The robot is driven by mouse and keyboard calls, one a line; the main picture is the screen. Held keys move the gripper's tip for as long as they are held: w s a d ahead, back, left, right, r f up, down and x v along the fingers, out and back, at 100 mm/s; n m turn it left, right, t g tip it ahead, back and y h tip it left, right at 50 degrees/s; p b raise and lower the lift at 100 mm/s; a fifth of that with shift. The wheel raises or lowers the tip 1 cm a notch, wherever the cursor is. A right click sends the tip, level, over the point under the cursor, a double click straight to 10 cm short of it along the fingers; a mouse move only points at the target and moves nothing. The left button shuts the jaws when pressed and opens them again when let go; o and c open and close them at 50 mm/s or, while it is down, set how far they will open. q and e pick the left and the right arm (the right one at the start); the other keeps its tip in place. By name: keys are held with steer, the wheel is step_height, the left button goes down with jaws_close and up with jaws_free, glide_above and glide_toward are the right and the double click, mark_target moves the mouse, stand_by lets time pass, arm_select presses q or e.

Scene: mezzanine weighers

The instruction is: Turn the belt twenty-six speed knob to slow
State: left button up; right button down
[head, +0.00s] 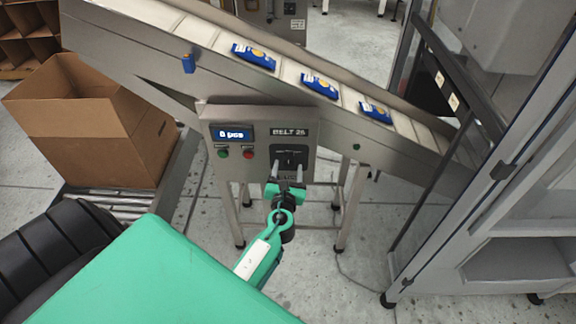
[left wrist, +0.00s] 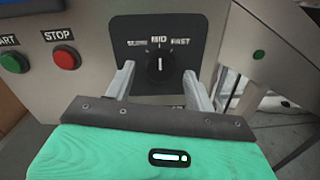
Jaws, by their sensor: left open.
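The belt twenty-six speed knob (left wrist: 160,67) is a black round knob on a black plate marked SLOW, MID and FAST. Its white line points straight up at MID. In the head view the knob's black plate (head: 289,151) is on the grey control box (head: 225,115), below the BELT 26 label (head: 289,132). My left gripper (head: 286,171) is open in front of the plate. In the left wrist view its two fingers (left wrist: 158,78) stand to the left and right of the knob, with visible gaps. Whether the tips reach the knob's depth is unclear. My right gripper is not in view.
Green start (left wrist: 14,62) and red stop (left wrist: 66,57) buttons sit left of the plate. A sloping conveyor (head: 345,125) carries blue packs (head: 320,85) above the box. A cardboard carton (head: 85,130) stands at left, a grey framed cabinet (head: 500,200) at right.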

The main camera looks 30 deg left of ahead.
arm_select(q)
steer(key=shift+w+a, duration=0.35)
steer(key=shift+w, duration=0.25)
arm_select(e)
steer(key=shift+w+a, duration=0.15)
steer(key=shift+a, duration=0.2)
